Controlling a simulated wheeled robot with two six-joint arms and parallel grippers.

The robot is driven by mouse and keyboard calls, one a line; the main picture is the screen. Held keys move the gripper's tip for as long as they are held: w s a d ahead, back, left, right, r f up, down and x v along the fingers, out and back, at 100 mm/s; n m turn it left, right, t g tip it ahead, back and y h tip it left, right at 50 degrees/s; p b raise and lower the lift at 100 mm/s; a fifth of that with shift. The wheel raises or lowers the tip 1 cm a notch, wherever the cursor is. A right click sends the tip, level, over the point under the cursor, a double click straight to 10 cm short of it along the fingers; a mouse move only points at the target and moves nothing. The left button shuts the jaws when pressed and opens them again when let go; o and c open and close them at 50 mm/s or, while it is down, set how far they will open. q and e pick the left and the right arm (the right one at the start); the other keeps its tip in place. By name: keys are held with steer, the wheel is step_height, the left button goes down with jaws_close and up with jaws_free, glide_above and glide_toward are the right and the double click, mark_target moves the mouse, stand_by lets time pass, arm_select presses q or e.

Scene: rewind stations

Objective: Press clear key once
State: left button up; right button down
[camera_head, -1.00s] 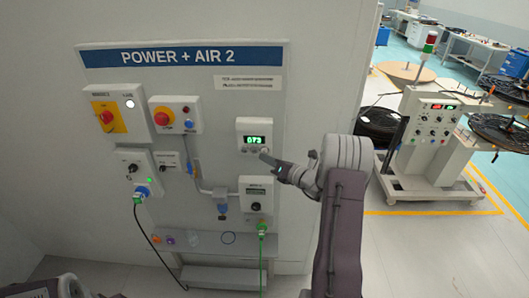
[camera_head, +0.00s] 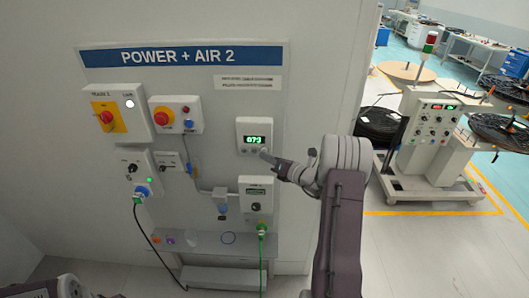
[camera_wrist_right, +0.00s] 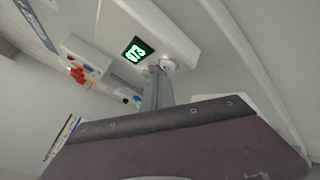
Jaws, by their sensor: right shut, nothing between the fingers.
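A small white counter box (camera_head: 254,135) with a green display reading 073 is on the wall panel. In the wrist view its lit display (camera_wrist_right: 137,50) shows above a round white key (camera_wrist_right: 168,64). A second key (camera_wrist_right: 151,72) is partly hidden by my fingers. I cannot read any key label. My right gripper (camera_head: 265,154) is shut and empty, its tip at the lower edge of the counter box by the keys. In the wrist view the fingertips (camera_wrist_right: 159,77) overlap the keys; I cannot tell whether they touch. My left gripper is not seen.
Below the counter is a box with a green cable (camera_head: 257,195). Left of it are a red-knobbed switch box (camera_head: 176,115) and a yellow-plated main switch (camera_head: 118,112). A shelf (camera_head: 200,244) juts out low. A wheeled machine (camera_head: 428,140) stands at right.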

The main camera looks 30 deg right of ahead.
steer(key=shift+w+d, duration=0.2)
steer(key=shift+w, duration=0.1)
stand_by(0.6)
steer(key=shift+s, duration=0.1)
steer(key=shift+s+a+b, duration=0.3)
steer(key=shift+s+a, duration=0.15)
steer(key=shift+s, duration=0.1)
steer(key=s+a, duration=0.1)
steer(key=s, duration=0.2)
steer(key=s+a+b, duration=0.1)
steer(key=shift+s+a, duration=0.15)
steer(key=shift+a, duration=0.15)
stand_by(0.8)
